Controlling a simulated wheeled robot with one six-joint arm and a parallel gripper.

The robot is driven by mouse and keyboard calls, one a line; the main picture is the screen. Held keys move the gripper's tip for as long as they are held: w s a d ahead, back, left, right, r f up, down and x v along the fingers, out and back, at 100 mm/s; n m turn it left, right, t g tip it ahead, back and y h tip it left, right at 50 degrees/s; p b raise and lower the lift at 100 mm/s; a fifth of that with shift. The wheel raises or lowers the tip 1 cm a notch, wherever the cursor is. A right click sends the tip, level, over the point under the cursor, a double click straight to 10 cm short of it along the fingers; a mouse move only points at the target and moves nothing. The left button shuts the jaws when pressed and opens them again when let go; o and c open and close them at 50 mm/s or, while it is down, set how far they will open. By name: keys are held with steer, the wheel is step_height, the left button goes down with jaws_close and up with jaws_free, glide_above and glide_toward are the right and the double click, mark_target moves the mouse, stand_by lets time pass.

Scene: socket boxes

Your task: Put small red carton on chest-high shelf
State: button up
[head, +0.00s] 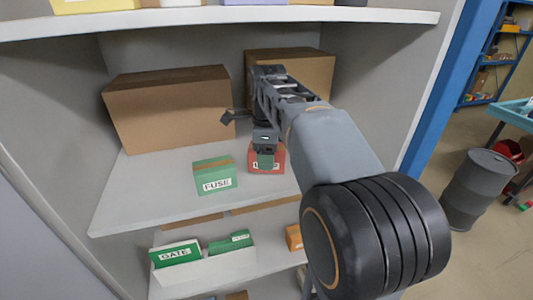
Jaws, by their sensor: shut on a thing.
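The small red carton (281,160) is at the middle shelf, right of a green carton marked FUSE (215,176). My gripper (265,155) reaches down over it from above and is shut on it, hiding part of its top and label. The carton is upright. It looks to be at or very near the surface of the middle shelf (140,200); I cannot tell whether it touches.
Two large brown boxes stand behind, one at left (165,110) and one at right (310,70). An upper shelf (220,17) holds more cartons. A lower shelf holds a white bin (215,268) with green cartons. Bare shelf lies left of the FUSE carton.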

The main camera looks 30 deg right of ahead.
steer(key=shift+w+f, duration=0.1)
steer(key=shift+f, duration=0.05)
steer(key=shift+f, duration=0.1)
steer(key=o, duration=1)
steer(key=shift+r, duration=3.9)
